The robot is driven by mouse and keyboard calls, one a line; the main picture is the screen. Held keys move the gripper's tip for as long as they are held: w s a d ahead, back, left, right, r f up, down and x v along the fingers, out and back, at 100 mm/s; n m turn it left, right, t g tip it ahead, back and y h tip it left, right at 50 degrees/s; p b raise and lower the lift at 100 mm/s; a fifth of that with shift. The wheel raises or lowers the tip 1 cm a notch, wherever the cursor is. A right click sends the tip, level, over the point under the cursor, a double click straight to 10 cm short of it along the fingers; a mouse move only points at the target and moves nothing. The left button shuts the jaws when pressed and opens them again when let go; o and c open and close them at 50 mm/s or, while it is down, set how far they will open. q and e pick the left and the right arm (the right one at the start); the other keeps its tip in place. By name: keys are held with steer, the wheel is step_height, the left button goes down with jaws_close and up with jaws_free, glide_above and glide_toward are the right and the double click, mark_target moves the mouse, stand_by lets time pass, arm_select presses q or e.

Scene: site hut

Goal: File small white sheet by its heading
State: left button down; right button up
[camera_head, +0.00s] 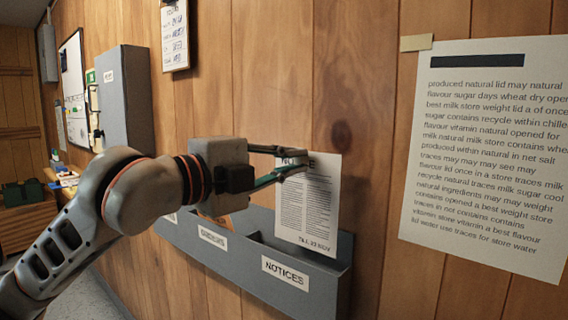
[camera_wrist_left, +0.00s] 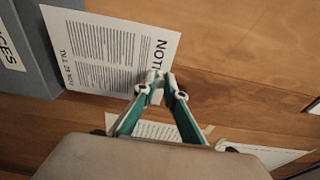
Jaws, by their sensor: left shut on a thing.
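The small white sheet (camera_head: 308,205) hangs upright, with lines of small print and a "TILL" date at its foot. My left gripper (camera_head: 304,162) is shut on its top edge, partly covering the heading. In the left wrist view, the sheet (camera_wrist_left: 105,55) shows a heading starting "NOTI", beside the fingertips (camera_wrist_left: 162,82). A grey wall rack (camera_head: 335,290) has labelled pockets. The sheet's lower edge is at the pocket labelled "NOTICES" (camera_head: 285,272); I cannot tell whether it is inside. My right gripper is not in view.
A large printed sheet (camera_head: 485,150) is taped to the wood wall at the right. A grey cabinet (camera_head: 125,100) and a whiteboard (camera_head: 72,80) are at the left. A small list board (camera_head: 175,38) hangs above. Another rack pocket label (camera_head: 212,238) is left of "NOTICES".

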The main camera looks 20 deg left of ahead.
arm_select(q)
steer(key=shift+s, duration=0.1)
stand_by(0.3)
steer(key=shift+b, duration=0.3)
stand_by(0.5)
steer(key=shift+w+b, duration=0.4)
steer(key=shift+w, duration=0.05)
stand_by(0.3)
steer(key=shift+d+f, duration=0.1)
stand_by(1.2)
